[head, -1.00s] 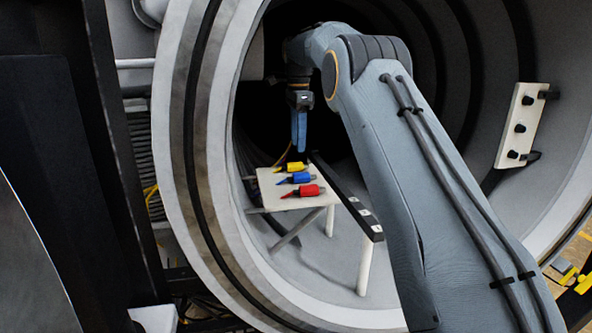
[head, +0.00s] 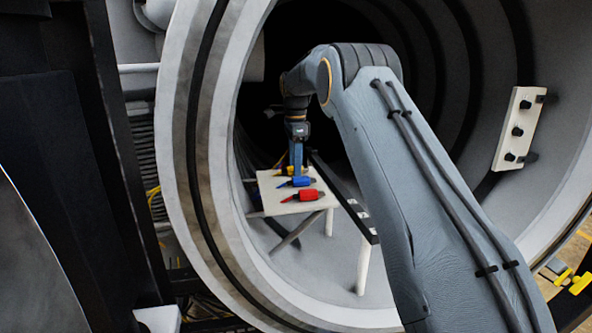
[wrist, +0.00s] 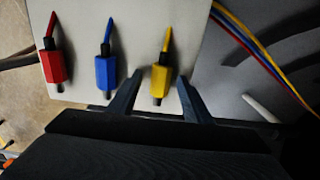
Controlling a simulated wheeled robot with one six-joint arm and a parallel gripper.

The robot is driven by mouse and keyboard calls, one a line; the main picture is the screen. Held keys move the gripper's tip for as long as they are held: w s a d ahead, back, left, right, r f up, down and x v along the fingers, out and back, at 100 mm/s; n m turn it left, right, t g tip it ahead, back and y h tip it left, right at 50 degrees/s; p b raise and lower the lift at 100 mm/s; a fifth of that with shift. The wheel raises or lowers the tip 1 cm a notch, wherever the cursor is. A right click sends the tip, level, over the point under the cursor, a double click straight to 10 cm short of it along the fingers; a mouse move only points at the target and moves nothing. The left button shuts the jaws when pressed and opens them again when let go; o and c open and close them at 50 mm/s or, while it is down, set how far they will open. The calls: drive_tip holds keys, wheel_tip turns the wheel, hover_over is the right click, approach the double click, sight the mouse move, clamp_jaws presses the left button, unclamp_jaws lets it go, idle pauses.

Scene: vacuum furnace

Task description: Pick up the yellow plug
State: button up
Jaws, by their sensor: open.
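The yellow plug (wrist: 161,82) lies on the small white table, at the right of the row in the wrist view. My gripper (wrist: 162,80) is open, with one finger on each side of the yellow plug and a visible gap beside it. In the head view my gripper (head: 296,172) points down at the table and partly hides the yellow plug (head: 282,171). A blue plug (wrist: 106,70) lies left of my gripper in the wrist view, and a red plug (wrist: 52,68) lies farther left.
The white table (head: 272,206) stands inside the round furnace chamber (head: 190,150). A dark bar (head: 345,195) runs along the table's right side. Coloured cables (wrist: 250,45) pass at upper right in the wrist view. A white panel with black knobs (head: 519,128) is on the right wall.

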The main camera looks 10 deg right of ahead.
drive_tip(key=shift+c, duration=0.4)
drive_tip(key=c, duration=1.1)
drive_tip(key=shift+o, duration=0.2)
drive_tip(key=shift+r, duration=0.1)
